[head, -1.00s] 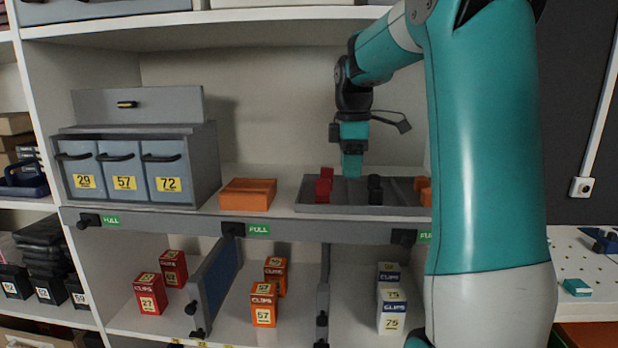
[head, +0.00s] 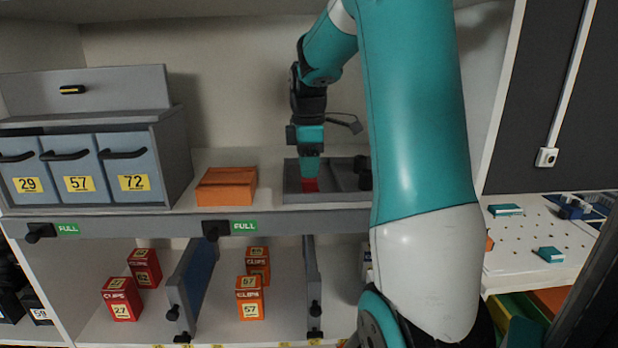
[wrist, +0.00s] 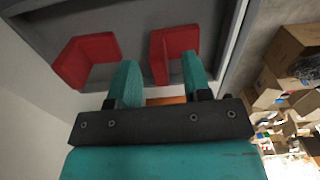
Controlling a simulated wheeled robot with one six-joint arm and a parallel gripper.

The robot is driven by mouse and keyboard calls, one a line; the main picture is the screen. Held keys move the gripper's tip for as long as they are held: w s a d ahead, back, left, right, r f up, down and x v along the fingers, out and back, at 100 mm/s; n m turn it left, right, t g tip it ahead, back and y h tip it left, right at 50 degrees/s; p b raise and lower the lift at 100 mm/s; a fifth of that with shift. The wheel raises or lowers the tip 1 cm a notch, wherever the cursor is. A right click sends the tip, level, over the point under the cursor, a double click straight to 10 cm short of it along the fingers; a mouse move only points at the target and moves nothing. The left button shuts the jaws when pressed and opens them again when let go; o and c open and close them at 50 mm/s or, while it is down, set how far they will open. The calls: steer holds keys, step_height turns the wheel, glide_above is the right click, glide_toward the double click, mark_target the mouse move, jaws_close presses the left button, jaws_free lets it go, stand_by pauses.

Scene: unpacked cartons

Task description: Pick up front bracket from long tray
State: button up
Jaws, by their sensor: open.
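Two red L-shaped brackets are in the grey long tray (head: 340,197) on the shelf. The wrist view shows one bracket (wrist: 172,42) ahead of my fingertips, its lower leg reaching toward the gap between them. The other bracket (wrist: 84,58) is to the left, outside the fingers. I cannot tell whether the fingers touch either. In the head view my gripper (head: 310,175) points down into the tray, with a little red bracket (head: 310,186) showing below it. My gripper also shows in the wrist view (wrist: 160,82), fingers apart.
A black part (head: 362,170) is in the tray, right of my gripper. An orange box (head: 226,187) stands left of the tray. A grey drawer cabinet (head: 170,150) is farther left. My arm hides the tray's right end.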

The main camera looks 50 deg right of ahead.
steer(key=shift+f, duration=0.6)
jaws_close()
steer(key=shift+r, duration=0.15)
